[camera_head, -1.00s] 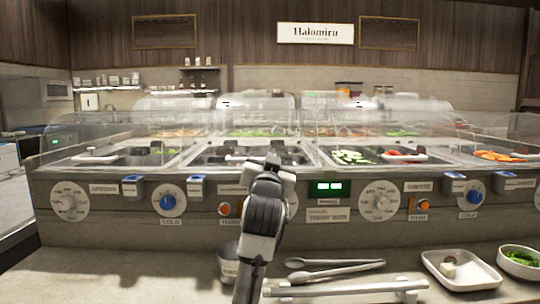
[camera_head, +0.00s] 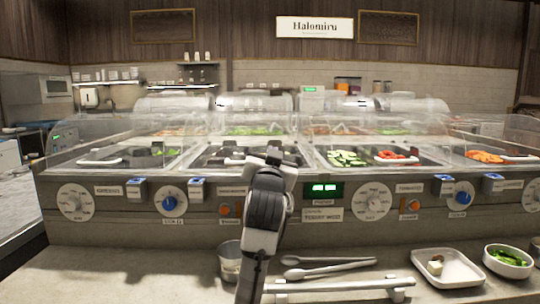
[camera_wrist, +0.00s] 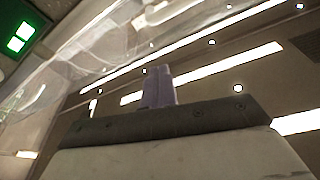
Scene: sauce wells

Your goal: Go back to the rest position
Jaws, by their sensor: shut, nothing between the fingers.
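My gripper shows in the wrist view (camera_wrist: 160,88) with its fingers together and nothing between them, pointing up toward the ceiling lights and a clear guard. In the head view my arm rises at the lower middle, in front of the counter, and hides part of the panel behind it. The fingertips are hard to make out in that view. The sauce wells counter (camera_head: 330,230) stands behind the arm, with clear lids over its wells.
On the front ledge are a metal cup (camera_head: 229,262), tongs (camera_head: 325,270), a white tray (camera_head: 462,272) with small pieces in it, and a white bowl of greens (camera_head: 508,262). A rail (camera_head: 340,287) runs near the front edge. The ledge's left part is clear.

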